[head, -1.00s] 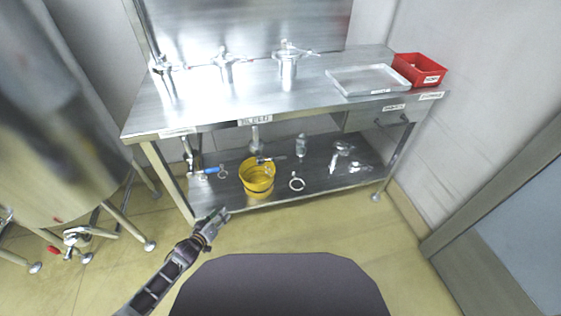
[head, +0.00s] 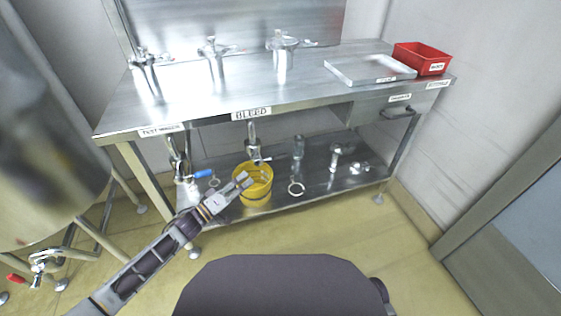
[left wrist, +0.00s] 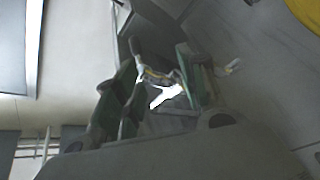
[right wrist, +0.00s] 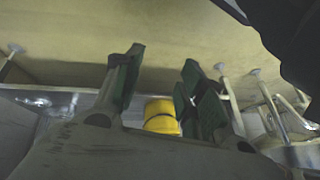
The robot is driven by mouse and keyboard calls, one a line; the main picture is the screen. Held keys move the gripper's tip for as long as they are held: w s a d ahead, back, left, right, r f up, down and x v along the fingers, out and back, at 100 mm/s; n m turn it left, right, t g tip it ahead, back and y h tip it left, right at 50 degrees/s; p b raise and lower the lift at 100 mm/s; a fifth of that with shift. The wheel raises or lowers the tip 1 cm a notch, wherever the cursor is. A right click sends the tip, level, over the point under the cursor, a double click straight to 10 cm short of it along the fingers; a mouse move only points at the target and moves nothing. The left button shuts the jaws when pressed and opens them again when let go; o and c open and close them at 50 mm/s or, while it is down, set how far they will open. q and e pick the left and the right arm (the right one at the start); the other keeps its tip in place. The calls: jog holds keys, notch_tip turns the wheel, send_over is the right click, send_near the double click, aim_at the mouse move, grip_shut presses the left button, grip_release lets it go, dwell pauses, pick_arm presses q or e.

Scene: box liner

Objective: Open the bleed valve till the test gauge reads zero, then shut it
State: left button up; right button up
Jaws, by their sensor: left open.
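A pipe fitting with a small lever (head: 254,145) hangs under the bench edge below the label BLEED (head: 251,113), above a yellow bucket (head: 262,191). A blue-handled fitting (head: 203,173) shows to its left, under another label. I cannot make out a gauge face or reading. My left gripper (head: 242,182) is open and empty in front of the bucket, below the bleed fitting. Its spread fingers show in the left wrist view (left wrist: 158,85); a blurred fitting appears beyond them. My right gripper (right wrist: 160,88) is open, with the bucket (right wrist: 160,115) visible far beyond its fingers.
The steel bench (head: 215,105) carries several metal fittings, a shallow tray (head: 345,75) and a red bin (head: 420,57). Its lower shelf (head: 310,183) holds a ring (head: 296,188) and loose parts. A large tank (head: 40,150) stands at the left. Floor in front is open.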

aim_at(280, 157)
pick_arm(q)
jog(key=shift+s+d+r+m+g+h+b, duration=0.15)
jog(key=shift+s+d+r+g+h+b, duration=0.1)
jog(key=shift+d+r+g+h+b, duration=0.25)
jog(key=shift+s+d+r+m+g+h+b, duration=0.15)
jog(key=shift+s+d+r+g+h, duration=0.15)
jog(key=shift+d+r+h, duration=0.3)
pick_arm(e)
jog(key=shift+w+a+r, duration=0.1)
jog(key=shift+a+r, duration=0.2)
jog(key=shift+r, duration=0.3)
jog(key=shift+w+a+r, duration=0.1)
jog(key=shift+a+r, duration=0.15)
jog(key=shift+r, duration=0.35)
pick_arm(q)
jog(key=shift+w+d, duration=0.1)
jog(key=shift+w, duration=0.05)
pick_arm(e)
jog(key=shift+f, duration=0.15)
pick_arm(q)
jog(key=shift+b+x, duration=1.8)
jog(key=shift+x, duration=3.7)
jog(key=shift+b+x, duration=0.35)
jog(key=shift+x, duration=0.9)
pick_arm(e)
notch_tip(280, 157, down, 7)
jog(key=a+t+y, duration=0.1)
jog(key=shift+w+m+t, duration=0.15)
jog(key=shift+m+t, duration=0.15)
